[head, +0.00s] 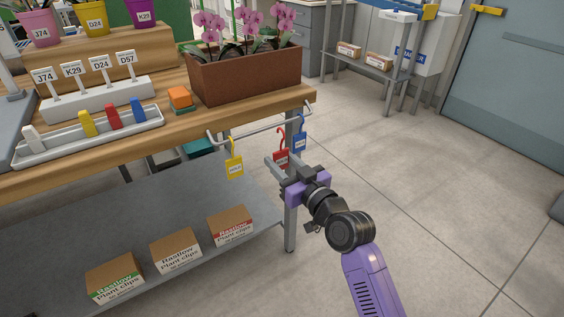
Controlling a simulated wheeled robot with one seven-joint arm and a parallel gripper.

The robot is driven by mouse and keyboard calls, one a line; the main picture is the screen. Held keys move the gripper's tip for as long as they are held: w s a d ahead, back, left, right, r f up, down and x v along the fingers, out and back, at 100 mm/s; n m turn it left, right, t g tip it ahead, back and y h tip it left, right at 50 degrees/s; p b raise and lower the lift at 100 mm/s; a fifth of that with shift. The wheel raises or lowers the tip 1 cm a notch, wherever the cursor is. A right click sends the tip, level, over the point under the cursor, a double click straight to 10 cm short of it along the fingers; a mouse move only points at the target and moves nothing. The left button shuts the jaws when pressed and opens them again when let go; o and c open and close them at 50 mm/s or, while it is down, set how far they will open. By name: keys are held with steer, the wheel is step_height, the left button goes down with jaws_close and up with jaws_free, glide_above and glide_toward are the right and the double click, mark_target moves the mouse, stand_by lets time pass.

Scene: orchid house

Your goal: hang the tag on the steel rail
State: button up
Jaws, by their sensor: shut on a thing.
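The steel rail (262,129) runs along the wooden bench's right end, just below the top. A yellow tag (234,166) hangs from its left part and a blue tag (300,142) from its right part. A red tag (281,157) with a red hook is upright between them. My gripper (279,164) is shut on the red tag and comes from the lower right. The red hook's top is close to the rail; I cannot tell whether it is around it or apart from it. The fingers partly hide the tag's lower part.
A brown planter of pink orchids (246,75) stands on the bench above the rail. A bench leg (290,220) is close behind my gripper. The lower shelf (130,235) holds plant clip boxes (176,251). The floor to the right is clear.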

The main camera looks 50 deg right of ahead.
steer(key=shift+w+d, duration=0.1)
steer(key=shift+w, duration=0.2)
steer(key=shift+w+d, duration=0.1)
steer(key=shift+w, duration=0.25)
steer(key=shift+x, duration=1.55)
stand_by(0.5)
steer(key=shift+w, duration=0.3)
steer(key=shift+w+d, duration=0.2)
steer(key=shift+w, duration=0.25)
steer(key=shift+f+b, duration=0.95)
steer(key=shift+b, duration=0.15)
steer(key=o, duration=1.2)
steer(key=shift+o, duration=0.2)
